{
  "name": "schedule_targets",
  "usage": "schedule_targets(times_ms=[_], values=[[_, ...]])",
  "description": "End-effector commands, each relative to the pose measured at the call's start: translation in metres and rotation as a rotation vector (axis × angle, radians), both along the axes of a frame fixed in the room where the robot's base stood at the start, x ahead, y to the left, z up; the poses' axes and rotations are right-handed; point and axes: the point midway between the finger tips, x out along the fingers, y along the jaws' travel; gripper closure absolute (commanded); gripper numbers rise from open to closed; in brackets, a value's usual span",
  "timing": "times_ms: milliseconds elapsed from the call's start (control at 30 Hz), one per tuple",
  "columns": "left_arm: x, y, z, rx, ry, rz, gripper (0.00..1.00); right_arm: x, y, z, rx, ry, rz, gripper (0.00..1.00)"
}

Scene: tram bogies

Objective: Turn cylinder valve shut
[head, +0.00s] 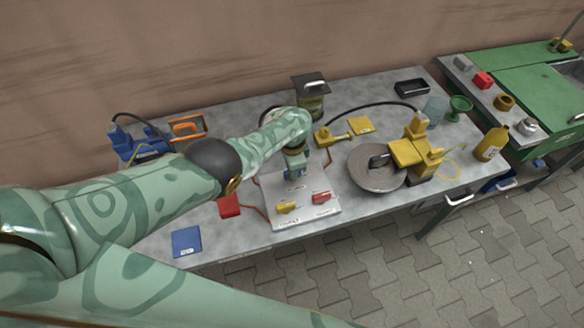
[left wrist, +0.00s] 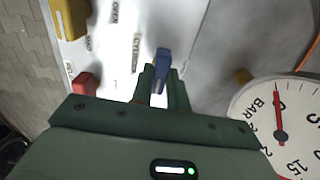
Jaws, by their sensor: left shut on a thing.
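A white valve panel (head: 316,213) lies on the workbench, with a yellow handle (head: 287,207) and a red handle (head: 321,198). In the left wrist view the panel shows the yellow handle (left wrist: 70,17), the red handle (left wrist: 85,83) and a blue handle (left wrist: 162,66) beside a label reading as CYLINDER. My left gripper (head: 297,176) reaches down at the panel's back edge; in the left wrist view its two fingers (left wrist: 160,88) are closed around the blue handle. The head view mostly hides that handle behind the gripper. My right gripper is not seen.
A gauge (left wrist: 277,122) stands close beside the gripper. On the grey bench (head: 258,237) are a blue box (head: 186,241), a red box (head: 229,206), a round grey disc (head: 376,171) and a yellow machine (head: 418,153). A yellow bottle (head: 491,144) stands at right.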

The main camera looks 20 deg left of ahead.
Motion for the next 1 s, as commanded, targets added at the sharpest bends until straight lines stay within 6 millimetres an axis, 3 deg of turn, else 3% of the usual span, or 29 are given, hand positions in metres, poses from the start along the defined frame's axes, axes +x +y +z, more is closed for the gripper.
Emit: schedule_targets(times_ms=[100, 133, 200, 567, 667, 1000], values=[[0.001, -0.002, 0.001, -0.004, -0.004, -0.002, 1.0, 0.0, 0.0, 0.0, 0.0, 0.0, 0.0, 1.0], [0.001, -0.002, 0.001, -0.004, -0.004, -0.002, 0.81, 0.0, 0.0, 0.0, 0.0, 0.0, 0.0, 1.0], [0.001, -0.002, 0.001, -0.004, -0.004, -0.001, 0.62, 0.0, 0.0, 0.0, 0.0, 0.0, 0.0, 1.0], [0.001, -0.001, 0.006, -0.001, -0.002, 0.0, 0.62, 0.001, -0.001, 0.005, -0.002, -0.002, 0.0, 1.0], [0.001, -0.001, 0.022, -0.001, -0.003, 0.0, 0.62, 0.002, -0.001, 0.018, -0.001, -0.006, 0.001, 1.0], [0.001, -0.002, 0.11, -0.003, -0.005, -0.001, 0.62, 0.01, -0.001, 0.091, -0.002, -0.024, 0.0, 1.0]])
